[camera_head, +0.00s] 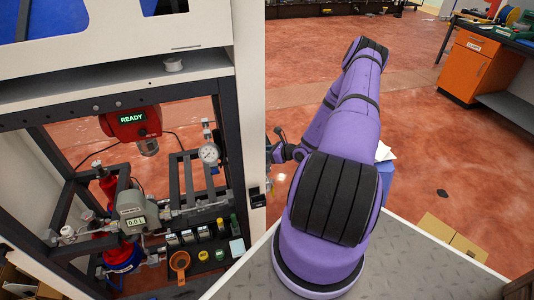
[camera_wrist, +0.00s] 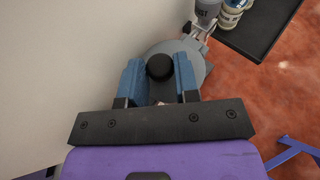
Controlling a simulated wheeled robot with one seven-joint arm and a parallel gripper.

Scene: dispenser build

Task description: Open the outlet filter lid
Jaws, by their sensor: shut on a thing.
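In the wrist view, a round grey disc (camera_wrist: 194,51) with a black knob (camera_wrist: 159,67) looks like the outlet filter lid. No readable label on it confirms this. My gripper (camera_wrist: 159,75) has its two blue fingers on either side of the black knob, shut on it. The fingers cover part of the disc, so I cannot tell whether it is seated or lifted.
A pale wall panel (camera_wrist: 85,65) stands close to the left of the gripper. A dark tray (camera_wrist: 262,27) with small containers (camera_wrist: 230,14) is at the upper right. In the head view, the dispenser rig with a red READY unit (camera_head: 131,121) and a gauge (camera_head: 209,153) stands left.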

